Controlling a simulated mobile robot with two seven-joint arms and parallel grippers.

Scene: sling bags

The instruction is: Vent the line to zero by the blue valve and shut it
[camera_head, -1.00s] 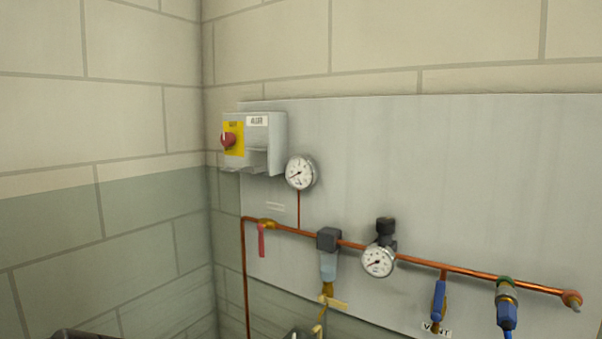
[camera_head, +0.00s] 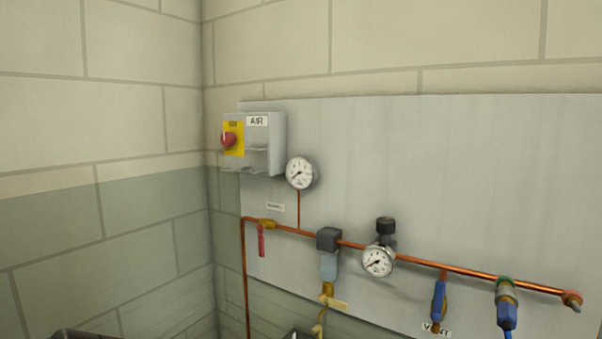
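A round gauge (camera_head: 378,261) sits on the pipe below a black knob (camera_head: 386,227). Another gauge (camera_head: 299,173) stands on a riser at the left. Both needles appear to point to the lower left; the readings are too small to tell. A valve with a red lever (camera_head: 262,242) hanging down is at the pipe's left end. Neither gripper can be made out.
A grey switch box (camera_head: 262,142) with a red knob (camera_head: 228,140) is at upper left. A filter bowl (camera_head: 328,265) and a blue-ended coupling (camera_head: 507,311) hang under the pipe. Dark shapes cross the bottom edge, too cut off to identify. The upper panel is bare.

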